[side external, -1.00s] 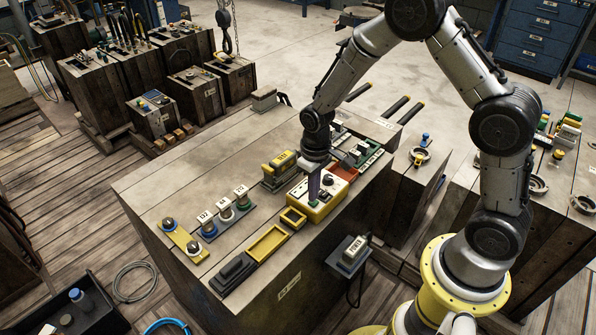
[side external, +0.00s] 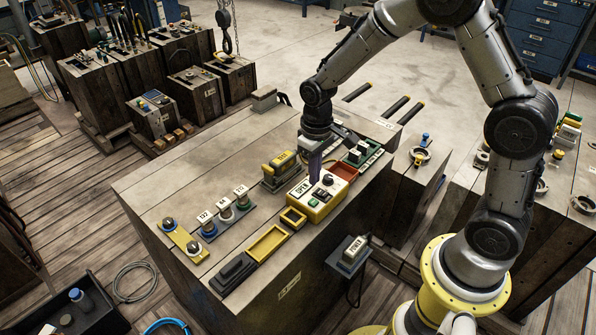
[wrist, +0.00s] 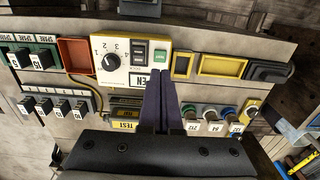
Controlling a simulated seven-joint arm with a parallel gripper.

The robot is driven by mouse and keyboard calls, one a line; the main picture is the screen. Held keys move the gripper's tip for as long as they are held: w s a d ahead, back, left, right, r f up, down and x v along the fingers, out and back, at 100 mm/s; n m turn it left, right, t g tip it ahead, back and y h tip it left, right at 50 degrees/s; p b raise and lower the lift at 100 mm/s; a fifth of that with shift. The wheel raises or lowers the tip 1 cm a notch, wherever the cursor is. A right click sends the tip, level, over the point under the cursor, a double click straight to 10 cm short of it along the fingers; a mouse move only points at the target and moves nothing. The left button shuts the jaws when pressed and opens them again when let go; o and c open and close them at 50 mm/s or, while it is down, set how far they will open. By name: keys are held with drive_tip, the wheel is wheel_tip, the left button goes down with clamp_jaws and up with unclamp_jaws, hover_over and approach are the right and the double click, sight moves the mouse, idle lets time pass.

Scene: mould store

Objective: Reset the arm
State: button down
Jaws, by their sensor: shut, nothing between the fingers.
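My gripper (side external: 313,178) has two purple fingers, pressed together and empty. It points down over the far left edge of a yellow control box (side external: 312,212) with a pale top. The wrist view also shows the shut fingertips (wrist: 160,73) beside the box's edge; contact cannot be told. On the box top are a round black knob (wrist: 110,61) with numbers around it, a dark rocker switch (wrist: 139,50) and a green button (wrist: 160,57). An OPEN label (side external: 299,190) stands at the box's left side.
A yellow TEST block (side external: 280,168) lies left of my gripper, a red tray (side external: 345,173) right of it. Yellow frames (side external: 267,243), a black block (side external: 232,272) and numbered knobs (side external: 223,210) stand nearer. A POWER box (side external: 350,252) hangs on the bench front.

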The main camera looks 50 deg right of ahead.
drive_tip(key=s+r+t, duration=0.2)
drive_tip(key=r, duration=0.6)
drive_tip(key=s+r+t, duration=0.2)
drive_tip(key=r, duration=0.7)
drive_tip(key=s+r+t, duration=0.1)
drive_tip(key=s+r, duration=0.1)
drive_tip(key=s, duration=1.5)
drive_tip(key=shift+s+t, duration=0.25)
drive_tip(key=shift+t, duration=0.05)
drive_tip(key=shift+r, duration=0.15)
